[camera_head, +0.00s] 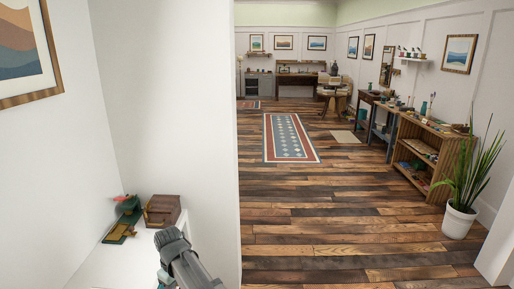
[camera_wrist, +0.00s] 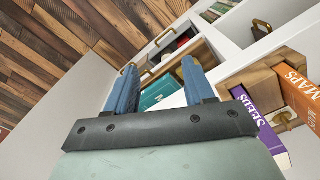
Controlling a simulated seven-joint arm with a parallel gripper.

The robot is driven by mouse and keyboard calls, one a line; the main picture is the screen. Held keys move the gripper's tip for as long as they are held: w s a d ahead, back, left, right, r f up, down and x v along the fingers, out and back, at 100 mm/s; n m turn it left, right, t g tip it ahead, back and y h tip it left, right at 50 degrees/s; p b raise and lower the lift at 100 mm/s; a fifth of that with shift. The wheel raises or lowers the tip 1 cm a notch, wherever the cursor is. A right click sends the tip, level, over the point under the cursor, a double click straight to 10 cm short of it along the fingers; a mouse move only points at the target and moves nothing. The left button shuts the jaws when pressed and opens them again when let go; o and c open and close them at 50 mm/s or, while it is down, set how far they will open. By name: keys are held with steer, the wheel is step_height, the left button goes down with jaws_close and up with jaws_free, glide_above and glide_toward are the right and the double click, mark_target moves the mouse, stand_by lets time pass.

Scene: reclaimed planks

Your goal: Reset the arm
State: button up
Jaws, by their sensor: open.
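My gripper (camera_wrist: 160,70) is open, with its two blue fingers apart in the wrist view. A teal item (camera_wrist: 158,93) shows between and behind the fingers, inside an open wooden drawer or box; I cannot tell whether the fingers touch it. In the head view my grey arm (camera_head: 184,262) rises from the bottom edge, beside the white top at lower left, and its fingers are not clear there.
In the head view a brown box (camera_head: 163,210) and green item (camera_head: 128,210) sit near a white wall. The plank floor (camera_head: 340,215) is clear.

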steer(key=w+d+f+m, duration=0.25)
steer(key=d+f, duration=0.25)
steer(key=d, duration=0.6)
steer(key=w+d+f+m, duration=0.1)
steer(key=d+f+m, duration=0.3)
steer(key=d, duration=0.7)
steer(key=s+d+f+m, duration=0.3)
steer(key=d+f, duration=0.2)
steer(key=d, duration=0.5)
steer(key=s+d+f+m, duration=0.3)
steer(key=s+d+f, duration=0.1)
steer(key=d, duration=0.7)
steer(key=s+f+g, duration=0.3)
steer(key=s+f, duration=0.7)
steer(key=s, duration=0.4)
steer(key=s+f+g, duration=0.3)
steer(key=s+f, duration=0.8)
steer(key=s, duration=0.4)
steer(key=shift+s+g, duration=0.25)
steer(key=shift+g, duration=0.15)
